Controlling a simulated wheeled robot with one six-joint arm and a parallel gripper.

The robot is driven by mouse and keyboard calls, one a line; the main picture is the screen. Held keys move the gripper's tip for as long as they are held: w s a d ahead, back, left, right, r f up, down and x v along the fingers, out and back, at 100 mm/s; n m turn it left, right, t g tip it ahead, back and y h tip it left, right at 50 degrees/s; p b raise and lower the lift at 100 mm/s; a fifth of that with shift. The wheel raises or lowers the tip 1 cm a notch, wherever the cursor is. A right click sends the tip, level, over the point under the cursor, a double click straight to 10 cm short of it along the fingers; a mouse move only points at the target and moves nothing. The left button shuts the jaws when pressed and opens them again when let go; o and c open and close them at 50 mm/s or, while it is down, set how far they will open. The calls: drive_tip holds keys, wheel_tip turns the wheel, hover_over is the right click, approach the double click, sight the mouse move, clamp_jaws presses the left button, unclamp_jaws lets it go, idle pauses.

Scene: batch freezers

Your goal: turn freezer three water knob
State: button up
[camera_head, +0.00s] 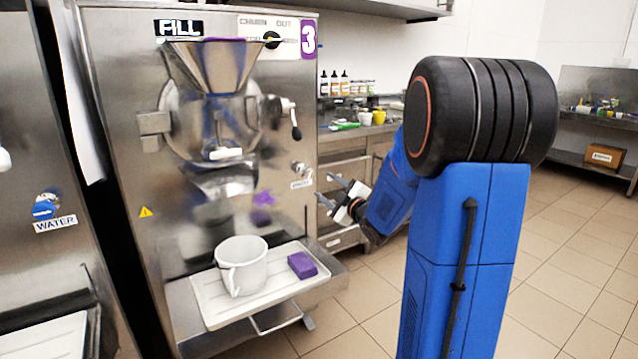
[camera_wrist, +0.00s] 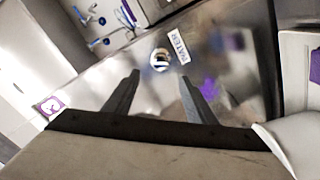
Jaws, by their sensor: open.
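Freezer three (camera_head: 110,120) is a steel machine with a purple "3" label (camera_head: 308,38). Its water knob (camera_head: 300,169) is a small silvery knob on the front's right side, above a "WATER" label (camera_head: 301,184). In the wrist view the knob (camera_wrist: 160,60) sits beside the label (camera_wrist: 180,46), just beyond and between my fingertips. My gripper (camera_head: 324,187) is open and empty, to the right of the knob and a little lower in the head view. Its two dark fingers also show in the wrist view (camera_wrist: 159,77), apart from the knob.
A white tray (camera_head: 212,311) below holds a white pitcher (camera_head: 242,262) and a purple block (camera_head: 302,265). A black-tipped lever (camera_head: 295,130) juts out above the knob. Another machine with a blue water knob (camera_head: 45,206) stands left. Open tiled floor lies right.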

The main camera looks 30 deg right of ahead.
drive_tip(key=shift+s+f, duration=0.1)
drive_tip(key=shift+s, duration=1.9)
drive_tip(key=s+a+f+m+g, duration=0.2)
drive_tip(key=s+a, duration=0.5)
drive_tip(key=s, duration=0.5)
drive_tip(key=s+a+f+m+g, duration=0.3)
drive_tip(key=s+a+m+g, duration=0.2)
drive_tip(key=s, duration=0.7)
drive_tip(key=s+a+f+m+g, duration=0.3)
drive_tip(key=s+a+g, duration=0.3)
drive_tip(key=s+a, duration=0.4)
drive_tip(key=shift+s+a+m+g, duration=0.15)
drive_tip(key=shift+s+m+g, duration=0.2)
drive_tip(key=shift+s, duration=0.6)
idle(1.6)
